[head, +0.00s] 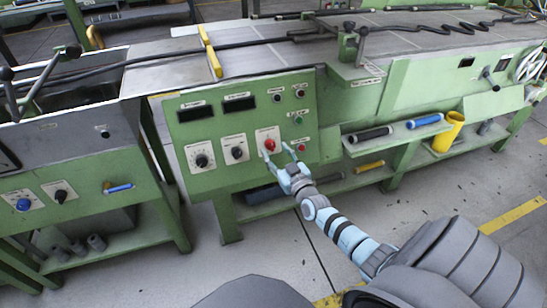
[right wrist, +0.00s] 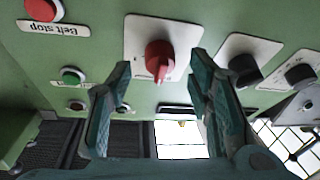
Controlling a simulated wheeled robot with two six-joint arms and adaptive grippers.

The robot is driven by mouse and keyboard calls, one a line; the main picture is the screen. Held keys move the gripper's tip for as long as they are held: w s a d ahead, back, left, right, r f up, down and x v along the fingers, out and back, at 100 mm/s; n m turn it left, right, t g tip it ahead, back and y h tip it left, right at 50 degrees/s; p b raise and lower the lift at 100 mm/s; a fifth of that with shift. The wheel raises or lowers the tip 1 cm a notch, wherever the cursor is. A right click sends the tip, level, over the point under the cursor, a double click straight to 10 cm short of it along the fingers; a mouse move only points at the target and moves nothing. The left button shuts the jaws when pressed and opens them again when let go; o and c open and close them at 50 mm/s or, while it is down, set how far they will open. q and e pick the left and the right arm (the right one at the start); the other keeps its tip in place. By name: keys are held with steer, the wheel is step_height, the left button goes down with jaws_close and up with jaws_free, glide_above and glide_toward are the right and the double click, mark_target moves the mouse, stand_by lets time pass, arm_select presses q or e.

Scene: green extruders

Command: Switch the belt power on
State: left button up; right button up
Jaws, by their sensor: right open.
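A red rotary knob (head: 269,144) sits on a white plate low on the green control panel (head: 212,130); its label is too small to read. In the right wrist view the red knob (right wrist: 159,56) has its narrow grip pointing down. My right gripper (head: 279,152) is just in front of the panel at the knob. Its jaws (right wrist: 160,80) are open, one finger to each side of the knob, with nothing held. I cannot tell whether they touch it. My left gripper is not in view.
A red button (right wrist: 42,10) labelled "Belt stop" and a green button (right wrist: 72,76) lie left of the knob in the wrist view. Two black knobs (head: 236,152) (head: 201,160) are on its other side. A shelf (head: 400,132) with rollers projects right of the panel.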

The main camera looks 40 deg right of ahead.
steer(key=shift+w+d+f, duration=0.15)
steer(key=shift+w+f, duration=0.05)
steer(key=shift+w, duration=0.45)
steer(key=shift+w+d+r+b, duration=0.1)
steer(key=shift+w+r+b, duration=0.1)
steer(key=shift+w+b, duration=0.15)
jaws_close()
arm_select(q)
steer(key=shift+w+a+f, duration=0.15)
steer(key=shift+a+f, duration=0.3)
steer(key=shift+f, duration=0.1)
